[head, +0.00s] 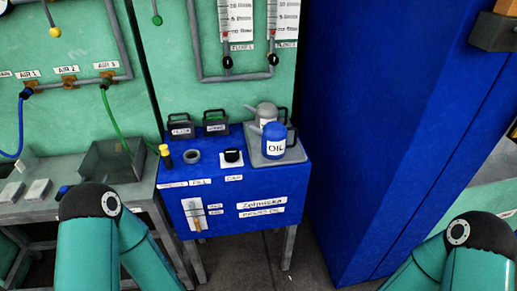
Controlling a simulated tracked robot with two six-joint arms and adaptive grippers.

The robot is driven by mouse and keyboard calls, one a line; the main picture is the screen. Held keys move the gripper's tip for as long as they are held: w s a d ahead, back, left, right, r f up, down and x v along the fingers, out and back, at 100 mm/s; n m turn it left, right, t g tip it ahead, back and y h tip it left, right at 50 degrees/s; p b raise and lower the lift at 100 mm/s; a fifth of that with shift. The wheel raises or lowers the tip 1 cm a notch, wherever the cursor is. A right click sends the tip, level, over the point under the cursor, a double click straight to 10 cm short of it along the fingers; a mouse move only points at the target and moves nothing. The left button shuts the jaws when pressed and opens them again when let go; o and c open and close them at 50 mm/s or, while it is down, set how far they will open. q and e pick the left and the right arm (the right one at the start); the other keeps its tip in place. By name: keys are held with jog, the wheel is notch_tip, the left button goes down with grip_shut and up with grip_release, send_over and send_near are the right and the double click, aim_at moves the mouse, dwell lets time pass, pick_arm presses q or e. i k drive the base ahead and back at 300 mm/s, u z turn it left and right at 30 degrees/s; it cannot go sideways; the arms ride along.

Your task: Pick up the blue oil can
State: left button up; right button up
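The blue oil can (274,137) has a white label reading "OIL", a spout to the left and a dark handle at its right. It stands upright on a grey tray (254,158) at the right end of a blue cabinet top. A grey can (265,112) of similar shape stands right behind it, partly hidden by it. Neither of my grippers shows. Only teal links of my left and right arms, with black joints, show at the bottom corners, well apart from the can.
The blue cabinet (253,182) also carries two small dark boxes (180,127), a ring (192,156), a black knob (232,155) and a yellow-topped post (165,153). A tall blue cabinet (355,110) stands close at the right.

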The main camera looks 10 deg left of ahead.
aim_at(274, 134)
jog(key=z, duration=0.2)
jog(key=i, duration=0.9)
jog(key=u, duration=0.1)
